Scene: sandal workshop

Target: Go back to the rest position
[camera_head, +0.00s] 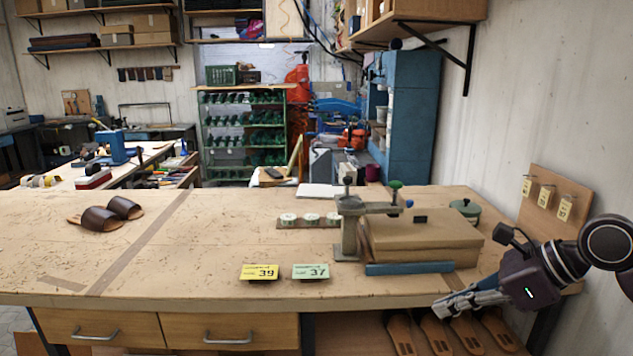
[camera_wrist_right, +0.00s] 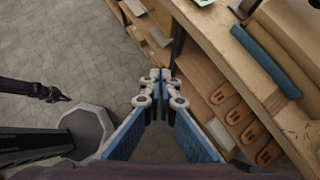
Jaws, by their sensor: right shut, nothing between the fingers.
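My right gripper (camera_head: 440,308) is in front of the workbench (camera_head: 150,255) near its right front edge, with its fingers pointing left in the head view. In the right wrist view its fingers (camera_wrist_right: 160,76) meet at the tips, with nothing between them, above the open floor beside the bench. A dark arm end that looks like my left gripper (camera_wrist_right: 55,95) shows at the left of the right wrist view. It is too small to tell whether it is open or shut. The head view does not show my left arm.
The bench holds a brown box (camera_head: 425,240), a blue bar (camera_head: 410,268), a clamp press (camera_head: 348,225), a yellow 39 card (camera_head: 259,272), a green 37 card (camera_head: 311,271) and brown sandals (camera_head: 101,219). Sandal soles (camera_head: 401,333) lie on the shelf below. Floor (camera_wrist_right: 75,55) left of the bench is clear.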

